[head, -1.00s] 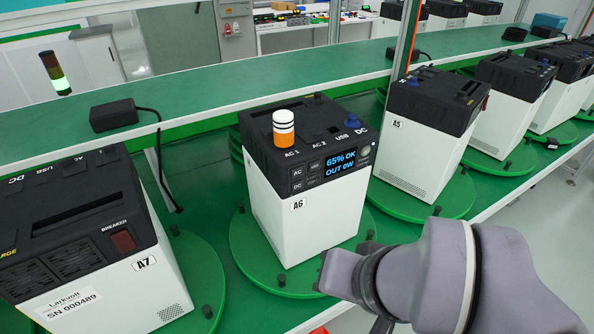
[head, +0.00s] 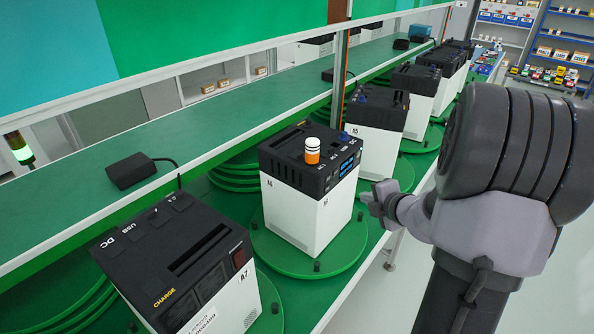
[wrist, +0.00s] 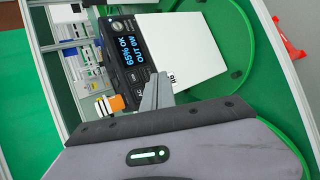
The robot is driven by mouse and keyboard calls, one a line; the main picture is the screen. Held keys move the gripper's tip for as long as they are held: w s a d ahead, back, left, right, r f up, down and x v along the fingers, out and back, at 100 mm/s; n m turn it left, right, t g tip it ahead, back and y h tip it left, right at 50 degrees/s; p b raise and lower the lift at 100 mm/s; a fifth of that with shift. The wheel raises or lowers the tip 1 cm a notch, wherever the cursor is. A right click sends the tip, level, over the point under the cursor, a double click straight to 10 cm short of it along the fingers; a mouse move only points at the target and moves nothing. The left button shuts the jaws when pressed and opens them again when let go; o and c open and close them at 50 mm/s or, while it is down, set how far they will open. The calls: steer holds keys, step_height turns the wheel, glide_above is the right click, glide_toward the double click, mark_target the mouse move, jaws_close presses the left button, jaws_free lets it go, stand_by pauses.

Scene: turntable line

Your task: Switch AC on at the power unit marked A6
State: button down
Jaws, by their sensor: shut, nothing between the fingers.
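The power unit marked A6 (head: 296,210) stands on a green turntable (head: 345,252), black on top with a white body. Its lit display (head: 347,165) faces right; in the wrist view the display (wrist: 127,46) reads "65% OK, OUT 0W". Small buttons sit beside the display. An orange-and-white cylinder (head: 312,152) stands on its top and also shows in the wrist view (wrist: 110,104). My gripper (head: 368,198) is shut and empty, at the unit's right side. In the wrist view its fingertips (wrist: 160,84) overlap the panel's lower edge and hide part of it; I cannot tell whether they touch.
Unit A7 (head: 185,260) stands in front on the left, and unit A5 (head: 372,135) behind, with more units beyond. A green shelf (head: 220,110) runs behind the row, with a black adapter (head: 128,171) and cable on it. Floor on the right is open.

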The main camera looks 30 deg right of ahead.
steer(key=shift+d+f, duration=0.1)
steer(key=shift+d, duration=0.2)
steer(key=shift+w, duration=0.1)
steer(key=b, duration=0.2)
glide_toward(330, 180)
steer(key=x, duration=0.4)
steer(key=shift+d+f, duration=0.35)
steer(key=shift+d, duration=0.05)
stand_by(1.4)
steer(key=shift+w+a, duration=0.2)
steer(key=shift+w, duration=0.05)
steer(key=shift+w+a+p, duration=0.1)
steer(key=shift+w+p, duration=0.2)
stand_by(0.6)
steer(key=shift+s, duration=0.1)
steer(key=shift+s+d, duration=0.3)
steer(key=shift+s, duration=0.3)
